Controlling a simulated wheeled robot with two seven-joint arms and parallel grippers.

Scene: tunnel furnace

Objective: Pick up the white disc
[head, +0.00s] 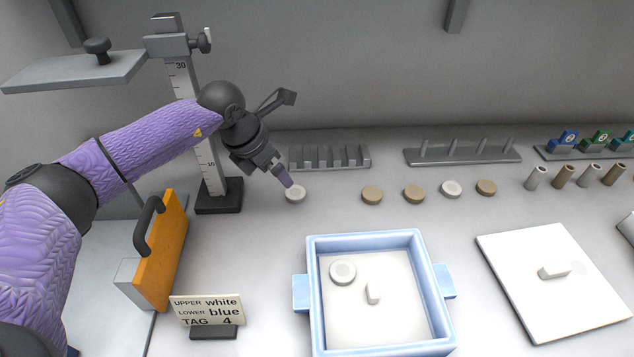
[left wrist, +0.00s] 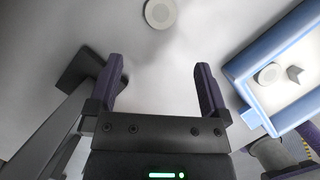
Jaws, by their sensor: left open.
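A round white disc (head: 296,195) lies flat on the table in front of the slotted grey rack; it also shows in the left wrist view (left wrist: 160,13) at the top edge. My left gripper (head: 286,180) reaches down just above and behind this disc in the head view. Its two purple fingers are apart and empty in the left wrist view (left wrist: 160,68), with the disc beyond the fingertips. Another white disc (head: 451,188) lies in the row of tan discs, and one more (head: 343,271) lies inside the blue tray (head: 313,290). My right gripper is not in view.
The slotted rack (head: 330,157) and a pegged rack (head: 462,152) stand at the back. A height gauge (head: 219,195), an orange panel (head: 163,250) and a tag sign (head: 207,310) are at left. A white lid (head: 535,300) lies at right. Table between disc and tray is clear.

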